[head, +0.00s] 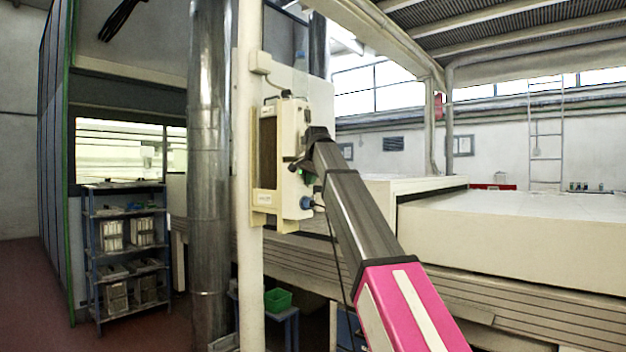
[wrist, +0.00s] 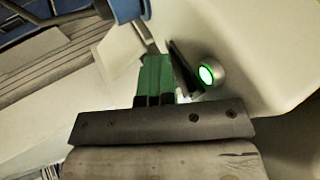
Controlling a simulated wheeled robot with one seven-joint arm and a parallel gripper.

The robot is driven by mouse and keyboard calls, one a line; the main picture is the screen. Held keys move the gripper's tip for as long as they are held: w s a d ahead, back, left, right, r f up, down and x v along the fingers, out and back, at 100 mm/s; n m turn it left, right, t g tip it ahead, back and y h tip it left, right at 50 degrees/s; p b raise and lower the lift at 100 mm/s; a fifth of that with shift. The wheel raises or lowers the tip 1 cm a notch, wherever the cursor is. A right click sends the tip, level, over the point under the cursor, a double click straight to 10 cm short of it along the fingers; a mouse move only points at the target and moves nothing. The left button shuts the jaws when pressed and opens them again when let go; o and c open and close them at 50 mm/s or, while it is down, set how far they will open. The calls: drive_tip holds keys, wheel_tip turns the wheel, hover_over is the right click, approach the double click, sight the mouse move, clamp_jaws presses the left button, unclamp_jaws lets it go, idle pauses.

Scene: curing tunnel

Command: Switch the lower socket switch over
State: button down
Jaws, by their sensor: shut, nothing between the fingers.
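A cream control box (head: 290,150) is mounted on a pale board beside the post in the head view. A blue socket (head: 306,203) sits at its lower right side; a blue round part (wrist: 122,8) shows at the top of the wrist view. My gripper (wrist: 154,58) has green fingers shut together with nothing between them, close to the pale box face. A dark flat piece (wrist: 182,66) stands just right of the fingertips; I cannot tell if it is the lower switch or whether they touch. In the head view my arm hides most of the gripper.
A round button with a lit green ring (wrist: 208,74) is right of the fingers. A shiny metal duct (head: 208,150) and cream post (head: 249,180) stand left of the box. A shelf rack (head: 125,215) stands further left, a long cream tunnel housing (head: 520,230) right.

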drive_tip(key=shift+r, duration=0.1)
drive_tip(key=shift+r, duration=0.75)
drive_tip(key=shift+d, duration=0.1)
drive_tip(key=shift+s+d, duration=0.2)
drive_tip(key=shift+d, duration=0.05)
drive_tip(key=s+d+r, duration=0.4)
drive_tip(key=s+r, duration=0.4)
drive_tip(key=shift+r, duration=0.15)
drive_tip(key=shift+d+f, duration=0.1)
drive_tip(key=shift+f, duration=0.15)
drive_tip(key=shift+f, duration=0.3)
